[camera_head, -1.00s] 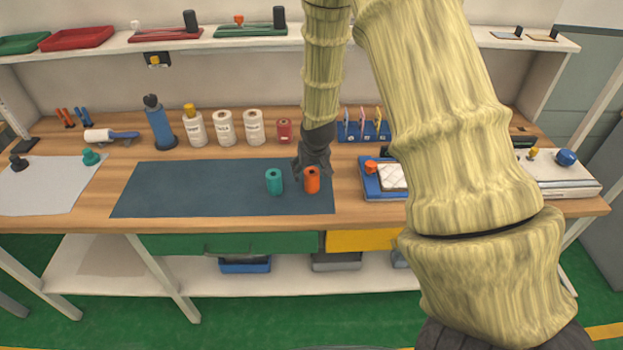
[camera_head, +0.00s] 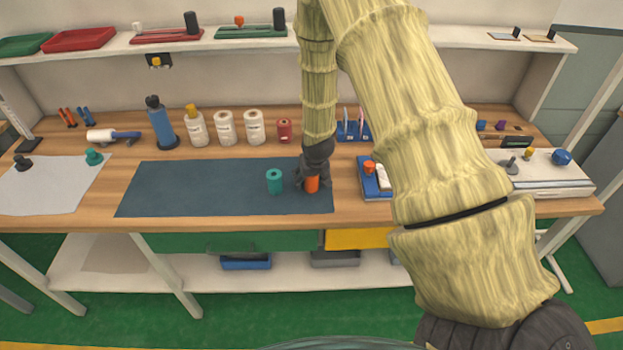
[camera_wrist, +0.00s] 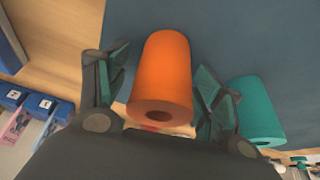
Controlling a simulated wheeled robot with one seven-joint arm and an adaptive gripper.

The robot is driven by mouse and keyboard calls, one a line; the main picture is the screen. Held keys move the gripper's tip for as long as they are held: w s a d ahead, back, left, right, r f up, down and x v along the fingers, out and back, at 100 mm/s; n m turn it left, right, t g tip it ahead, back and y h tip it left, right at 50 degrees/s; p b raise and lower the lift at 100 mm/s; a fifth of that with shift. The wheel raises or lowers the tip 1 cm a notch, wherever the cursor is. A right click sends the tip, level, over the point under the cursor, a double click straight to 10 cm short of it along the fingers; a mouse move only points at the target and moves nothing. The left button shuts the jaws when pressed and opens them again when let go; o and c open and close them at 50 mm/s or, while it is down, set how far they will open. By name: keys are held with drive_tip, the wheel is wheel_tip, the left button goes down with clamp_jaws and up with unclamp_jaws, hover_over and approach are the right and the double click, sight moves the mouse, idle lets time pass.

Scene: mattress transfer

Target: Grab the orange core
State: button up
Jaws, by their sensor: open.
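The orange core (camera_head: 312,185) stands upright near the right end of the dark mat (camera_head: 180,188). My gripper (camera_head: 311,178) has come down over it from above and hides its upper part in the head view. In the wrist view the orange core (camera_wrist: 161,80) lies between the two open fingers of my gripper (camera_wrist: 160,95), with a visible gap on the left and a narrower one on the right. The teal core (camera_head: 274,181) stands upright just left of it on the mat; it also shows in the wrist view (camera_wrist: 259,110), close to the outer side of one finger.
A blue tray (camera_head: 370,186) with an orange-topped item stands right of the mat. The mat left of the teal core is clear.

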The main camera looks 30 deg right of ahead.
drive_tip(key=shift+c, duration=0.4)
drive_tip(key=c, duration=1)
drive_tip(key=shift+r, duration=0.1)
